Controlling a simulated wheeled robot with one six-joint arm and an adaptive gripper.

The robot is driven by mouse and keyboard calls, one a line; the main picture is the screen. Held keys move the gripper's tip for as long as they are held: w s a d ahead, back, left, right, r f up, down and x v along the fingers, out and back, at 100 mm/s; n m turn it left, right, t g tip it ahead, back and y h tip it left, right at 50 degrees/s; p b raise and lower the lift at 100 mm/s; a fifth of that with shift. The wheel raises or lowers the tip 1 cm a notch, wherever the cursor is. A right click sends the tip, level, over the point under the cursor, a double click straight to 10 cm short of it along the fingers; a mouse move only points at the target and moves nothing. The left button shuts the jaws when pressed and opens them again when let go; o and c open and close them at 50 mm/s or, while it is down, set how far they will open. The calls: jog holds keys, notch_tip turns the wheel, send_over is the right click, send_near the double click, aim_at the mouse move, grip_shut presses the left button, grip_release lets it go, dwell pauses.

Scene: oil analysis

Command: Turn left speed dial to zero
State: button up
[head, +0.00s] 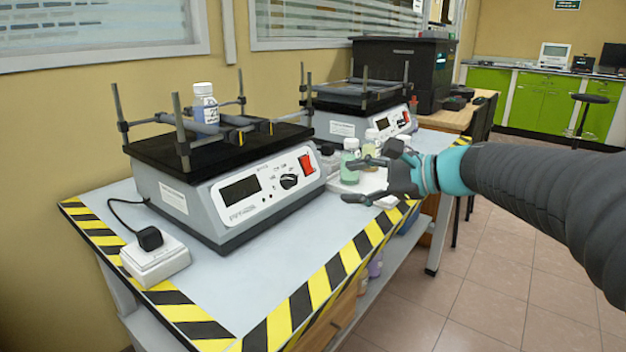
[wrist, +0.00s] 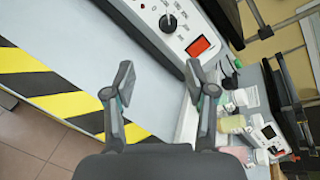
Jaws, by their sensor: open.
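The left shaker (head: 225,180) stands on the near part of the table, with a bottle (head: 205,108) upright on its black platform. Its black speed dial (head: 289,181) is on the front panel, between a dark display (head: 240,189) and a red switch (head: 306,164). The dial also shows at the top of the wrist view (wrist: 168,23); its exact setting is too small to read. My gripper (head: 362,164) is open and empty, to the right of the left shaker and apart from the dial. In the wrist view the two fingers (wrist: 160,85) are spread below the panel.
Several small bottles (head: 349,160) stand on a white tray close behind my gripper. A second shaker (head: 360,110) is farther back. A white socket box (head: 155,258) with a black plug sits at the left. The tabletop before the left shaker is clear, edged with yellow-black tape (head: 320,285).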

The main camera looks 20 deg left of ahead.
aim_at(293, 180)
jog(key=x, duration=0.4)
jog(key=r+x, duration=0.1)
jog(key=x, duration=0.9)
jog(key=shift+w+a+r, duration=0.1)
jog(key=shift+w+a, duration=0.1)
jog(key=shift+w, duration=0.25)
grip_shut()
